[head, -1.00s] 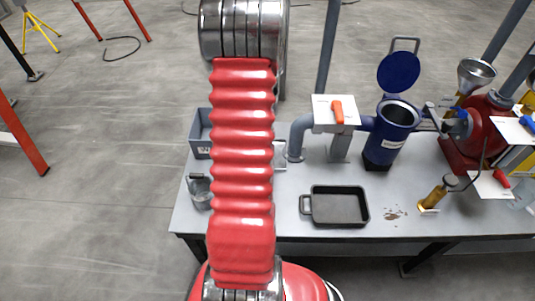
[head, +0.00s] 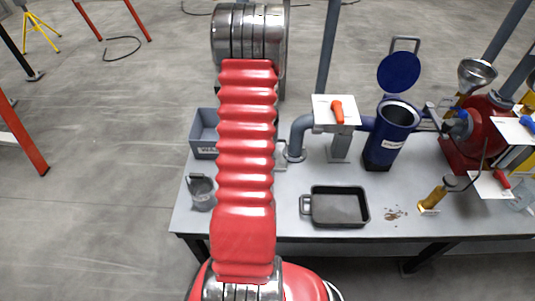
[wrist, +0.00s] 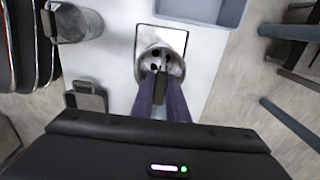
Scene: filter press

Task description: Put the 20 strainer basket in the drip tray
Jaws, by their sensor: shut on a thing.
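In the wrist view my gripper (wrist: 160,98) is shut on the upper part of a grey metal basket with dark round holes (wrist: 148,65). I take it for the strainer basket; no number is readable on it. It is over a black-outlined white rectangle on the table, and I cannot tell whether it touches the surface. My arm hides it in the head view. The drip tray (head: 340,221), dark, shallow and empty with a handle on its left, lies at the front of the table. Its edge shows at lower left in the wrist view (wrist: 88,101).
A grey bin (head: 205,150) and a grey pail (head: 201,193) stand left of my arm. Right are grey piping, a blue housing (head: 391,140) with its lid up, a red pump (head: 482,130) and a brass cylinder (head: 432,197). Brown crumbs (head: 394,213) lie beside the tray.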

